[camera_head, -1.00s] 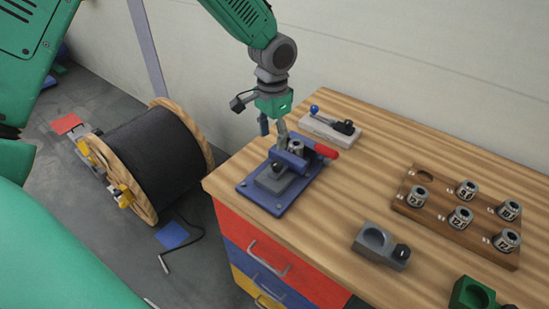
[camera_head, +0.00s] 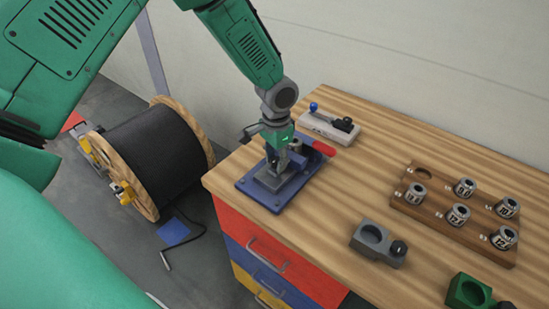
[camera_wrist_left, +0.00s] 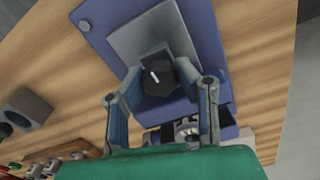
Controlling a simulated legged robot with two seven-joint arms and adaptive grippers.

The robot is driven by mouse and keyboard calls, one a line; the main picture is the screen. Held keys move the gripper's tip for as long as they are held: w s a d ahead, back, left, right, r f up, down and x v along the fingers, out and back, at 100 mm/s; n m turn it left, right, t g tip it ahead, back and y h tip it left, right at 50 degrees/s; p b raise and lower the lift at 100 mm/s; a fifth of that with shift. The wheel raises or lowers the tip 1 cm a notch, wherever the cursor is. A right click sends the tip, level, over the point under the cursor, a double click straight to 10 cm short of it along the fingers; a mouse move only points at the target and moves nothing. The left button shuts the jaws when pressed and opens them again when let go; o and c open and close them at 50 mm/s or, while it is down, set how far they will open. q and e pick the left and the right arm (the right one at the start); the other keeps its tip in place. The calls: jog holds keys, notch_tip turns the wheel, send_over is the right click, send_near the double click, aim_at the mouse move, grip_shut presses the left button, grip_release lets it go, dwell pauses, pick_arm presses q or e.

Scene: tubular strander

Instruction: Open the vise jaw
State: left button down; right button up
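The blue vise (camera_head: 250,187) sits on the near left corner of the wooden bench, with a grey block on its base and a red handle (camera_head: 321,147) at its far right. My left gripper (camera_head: 277,166) is down at the vise and hides part of its middle. In the left wrist view, a black knob (camera_wrist_left: 160,76) on the vise's grey block (camera_wrist_left: 150,33) lies between the tips of my two spread fingers. The fingers look open around it; contact is unclear. My right gripper is not in view.
A pale block with a blue-knobbed lever (camera_head: 325,126) stands behind the vise. A wooden rack (camera_head: 442,222) with several numbered metal collars is at the right. A grey ring holder (camera_head: 378,243) and a green one (camera_head: 468,293) lie nearer. A cable reel (camera_head: 150,150) stands on the floor.

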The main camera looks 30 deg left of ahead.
pick_arm(q)
jog(key=shift+w+d+r, duration=0.25)
jog(key=shift+d+r, duration=0.05)
jog(key=shift+d, duration=0.05)
jog(key=s, duration=0.1)
jog(key=s+a+p, duration=0.1)
jog(key=s, duration=0.1)
jog(key=shift+s+a, duration=0.1)
jog(key=shift+s, duration=0.3)
jog(key=shift+d, duration=0.2)
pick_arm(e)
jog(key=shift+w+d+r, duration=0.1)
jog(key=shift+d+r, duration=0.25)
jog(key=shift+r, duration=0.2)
pick_arm(q)
jog(key=c, duration=1.2)
grip_release()
jog(key=shift+s, duration=0.15)
jog(key=shift+r, duration=0.1)
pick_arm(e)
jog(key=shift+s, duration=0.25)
